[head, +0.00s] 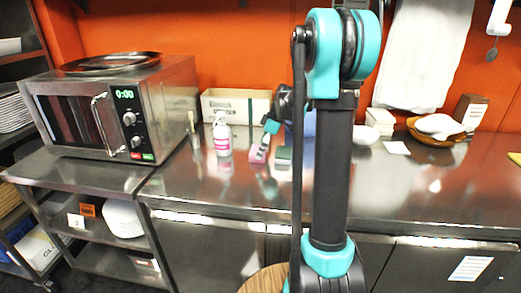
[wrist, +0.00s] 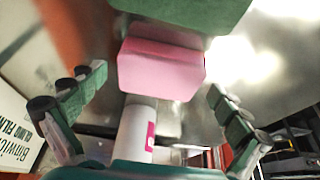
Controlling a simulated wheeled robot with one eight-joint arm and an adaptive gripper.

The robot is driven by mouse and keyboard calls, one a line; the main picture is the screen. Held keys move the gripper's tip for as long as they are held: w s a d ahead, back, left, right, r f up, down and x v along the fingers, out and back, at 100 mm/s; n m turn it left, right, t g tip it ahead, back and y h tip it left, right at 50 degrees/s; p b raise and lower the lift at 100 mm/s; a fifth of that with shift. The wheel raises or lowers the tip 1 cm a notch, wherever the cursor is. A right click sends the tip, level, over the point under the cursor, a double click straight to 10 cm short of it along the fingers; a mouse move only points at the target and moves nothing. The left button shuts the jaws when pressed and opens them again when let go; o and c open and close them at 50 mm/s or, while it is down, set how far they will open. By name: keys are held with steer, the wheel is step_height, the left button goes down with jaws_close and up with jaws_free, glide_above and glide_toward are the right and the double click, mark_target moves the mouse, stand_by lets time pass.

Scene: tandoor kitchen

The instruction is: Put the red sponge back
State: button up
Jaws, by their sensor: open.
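A pink-red sponge (wrist: 160,68) shows in the wrist view between and beyond the open fingers of my gripper (wrist: 155,88), with visible gaps on both sides. In the head view the sponge (head: 259,153) is on the steel counter, right of a white bottle with a pink label (head: 222,135). A green block (wrist: 185,8), probably another sponge, is beside it; it also shows in the head view (head: 284,155). My gripper (head: 274,118) is partly hidden behind my arm. The wrist view cannot settle whether it touches the sponge.
An open carton (head: 237,106) stands behind the bottle, and a microwave (head: 120,110) stands left. Right of my arm are a small white stack (head: 380,120) and a wooden bowl (head: 437,136). The front right of the steel counter (head: 430,195) is clear.

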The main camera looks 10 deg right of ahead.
steer(key=shift+r, duration=0.1)
steer(key=v, duration=1.1)
steer(key=shift+r, duration=0.4)
steer(key=shift+s+d, duration=0.15)
